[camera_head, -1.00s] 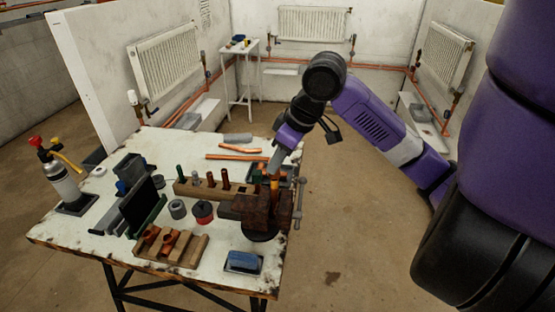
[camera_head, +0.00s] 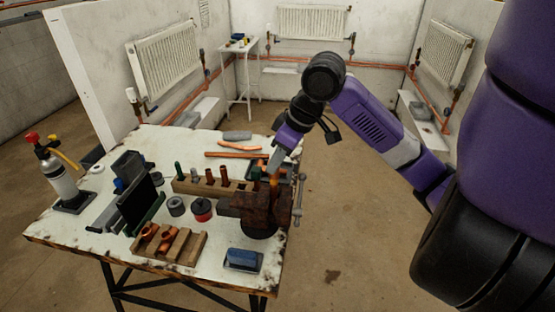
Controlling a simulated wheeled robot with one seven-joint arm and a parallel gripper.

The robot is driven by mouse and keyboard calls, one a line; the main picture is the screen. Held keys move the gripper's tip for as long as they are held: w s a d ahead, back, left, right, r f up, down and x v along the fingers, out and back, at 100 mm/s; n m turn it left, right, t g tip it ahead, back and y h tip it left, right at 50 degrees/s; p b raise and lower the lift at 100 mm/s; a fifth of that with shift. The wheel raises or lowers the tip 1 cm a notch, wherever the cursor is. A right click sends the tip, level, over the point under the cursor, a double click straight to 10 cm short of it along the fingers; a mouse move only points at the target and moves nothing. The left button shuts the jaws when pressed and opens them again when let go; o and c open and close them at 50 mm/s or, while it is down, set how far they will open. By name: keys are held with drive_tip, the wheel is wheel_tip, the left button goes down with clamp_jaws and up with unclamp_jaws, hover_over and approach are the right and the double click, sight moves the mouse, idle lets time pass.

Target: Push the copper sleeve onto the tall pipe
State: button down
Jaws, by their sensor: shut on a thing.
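My gripper (camera_head: 274,176) points down over the rusty brown vise (camera_head: 255,208) at the right edge of the workbench. It is shut on a small orange-copper piece, which looks like the copper sleeve (camera_head: 274,181), just above the vise jaws. The sleeve is small and partly hidden by the fingers. I cannot make out the tall pipe clearly; whether the sleeve touches or surrounds a pipe there cannot be told.
A wooden rack (camera_head: 170,243) with copper fittings, a blue brush (camera_head: 243,259) and a gas torch (camera_head: 62,176) are on the bench (camera_head: 95,235). Floor to the right is clear.

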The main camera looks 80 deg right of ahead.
drive_tip(key=shift+f+b, duration=0.55)
drive_tip(key=shift+f, duration=0.25)
drive_tip(key=c, duration=1.1)
unclamp_jaws()
drive_tip(key=shift+o, duration=0.2)
drive_tip(key=shift+r, duration=0.15)
drive_tip(key=shift+r+p, duration=2.9)
drive_tip(key=shift+r, duration=0.55)
